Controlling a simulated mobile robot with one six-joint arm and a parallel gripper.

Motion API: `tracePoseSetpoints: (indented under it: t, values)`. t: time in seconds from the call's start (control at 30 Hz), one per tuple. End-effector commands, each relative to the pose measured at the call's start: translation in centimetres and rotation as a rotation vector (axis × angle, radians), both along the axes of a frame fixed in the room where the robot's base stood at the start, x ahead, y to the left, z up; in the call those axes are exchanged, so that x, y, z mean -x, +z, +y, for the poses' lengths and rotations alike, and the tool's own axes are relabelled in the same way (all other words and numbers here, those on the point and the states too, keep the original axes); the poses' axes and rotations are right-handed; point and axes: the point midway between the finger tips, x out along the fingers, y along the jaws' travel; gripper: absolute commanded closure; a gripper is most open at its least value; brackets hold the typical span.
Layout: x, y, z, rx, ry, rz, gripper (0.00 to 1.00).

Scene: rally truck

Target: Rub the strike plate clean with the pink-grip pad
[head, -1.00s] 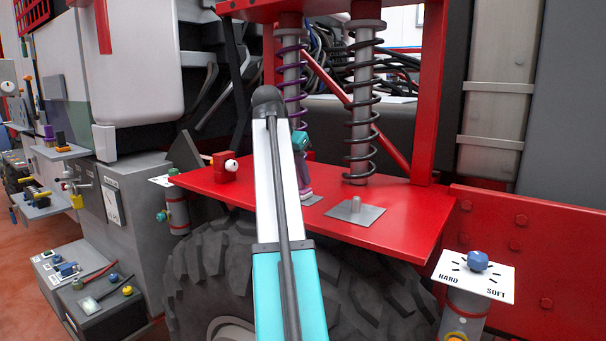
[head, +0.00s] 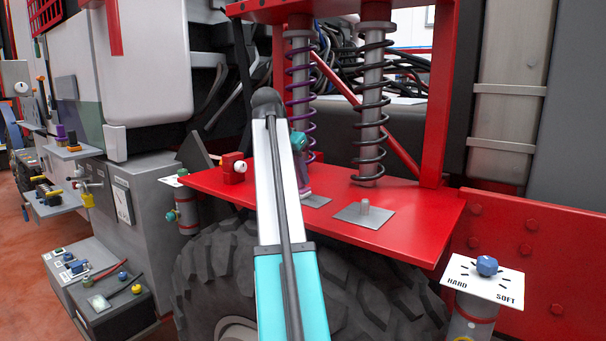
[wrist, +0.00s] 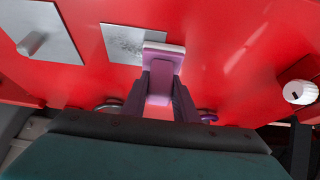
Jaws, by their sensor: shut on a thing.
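The strike plate (wrist: 122,42) looks to be the flat grey plate with speckled marks on the red shelf. In the head view, part of this plate (head: 317,201) shows just right of my arm. My gripper (wrist: 160,92) is shut on the pink-grip pad (wrist: 163,66), with its purple-pink grip between the fingers. The pad's pale end overlaps the plate's near right corner in the wrist view; I cannot tell whether it touches. In the head view my arm hides most of the gripper, and a little purple shows low beside it.
A second grey plate with an upright peg (head: 365,208) lies beside the first. A red fixture with a white knob (head: 238,167) stands on the shelf's other side. Coil springs (head: 371,100) rise behind. A HARD/SOFT dial (head: 487,266) stands at front right.

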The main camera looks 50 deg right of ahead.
Motion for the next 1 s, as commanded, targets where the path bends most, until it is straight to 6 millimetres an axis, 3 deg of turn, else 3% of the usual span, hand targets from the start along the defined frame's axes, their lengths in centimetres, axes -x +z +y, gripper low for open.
tracePoseSetpoints:
  t: [0.67, 1.0]
  values:
    - [0.0, 0.2, 0.0, 0.0, 0.0, -0.001, 1.0]
    - [1.4, 0.2, 0.1, 0.001, 0.0, -0.001, 1.0]
